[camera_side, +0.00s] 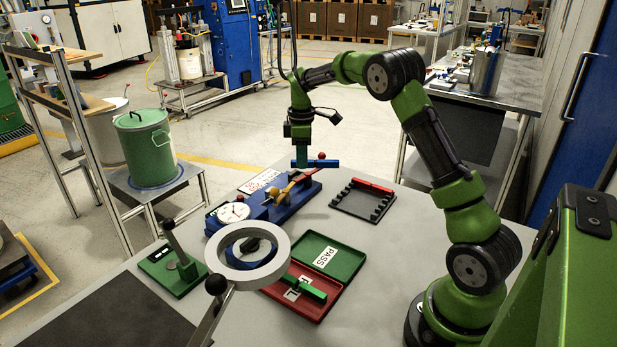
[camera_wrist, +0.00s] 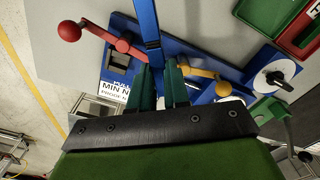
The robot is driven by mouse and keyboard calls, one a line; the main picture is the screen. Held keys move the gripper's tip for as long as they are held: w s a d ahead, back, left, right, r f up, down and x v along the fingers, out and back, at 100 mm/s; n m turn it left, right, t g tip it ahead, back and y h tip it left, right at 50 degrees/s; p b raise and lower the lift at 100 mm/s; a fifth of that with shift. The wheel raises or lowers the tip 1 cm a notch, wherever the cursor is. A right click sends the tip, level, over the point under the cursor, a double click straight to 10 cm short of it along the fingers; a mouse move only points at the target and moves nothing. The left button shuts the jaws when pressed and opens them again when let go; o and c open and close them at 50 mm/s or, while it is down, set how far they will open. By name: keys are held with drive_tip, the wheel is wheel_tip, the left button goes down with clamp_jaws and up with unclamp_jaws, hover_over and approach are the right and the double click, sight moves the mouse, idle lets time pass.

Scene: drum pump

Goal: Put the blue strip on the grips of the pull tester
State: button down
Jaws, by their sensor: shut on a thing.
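My gripper (camera_wrist: 166,84) is shut on the blue strip (camera_wrist: 148,22), which runs upward in the wrist view from between the fingers. In the side view the strip (camera_side: 326,163) is level under my gripper, above the far right end of the blue pull tester (camera_side: 282,212). The tester has a white dial (camera_side: 233,212). In the wrist view it has a lever with a red ball (camera_wrist: 69,31) and a yellow lever (camera_wrist: 200,73) on either side of the fingers. The grips are largely hidden by my fingers, so contact with the strip cannot be told.
A black rack with a red edge (camera_side: 346,205) lies right of the tester. In front are a green PASS tray (camera_side: 343,252) and a red tray (camera_side: 311,312) holding a green strip (camera_side: 307,288). A ring magnifier (camera_side: 278,271) and a green lever device (camera_side: 170,270) stand nearby.

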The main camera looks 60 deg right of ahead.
drive_tip(key=shift+w+a+f+n, duration=0.65)
drive_tip(key=shift+w+n, duration=0.35)
drive_tip(key=shift+n, duration=0.85)
drive_tip(key=shift+w+a+f+n, duration=0.45)
drive_tip(key=shift+w+f+n, duration=0.45)
drive_tip(key=shift+n, duration=1)
drive_tip(key=shift+w+a+f+n, duration=0.6)
drive_tip(key=shift+w+n, duration=0.5)
drive_tip(key=shift+n, duration=0.75)
drive_tip(key=shift+f, duration=0.4)
drive_tip(key=shift+f, duration=0.3)
drive_tip(key=shift+f, duration=1.25)
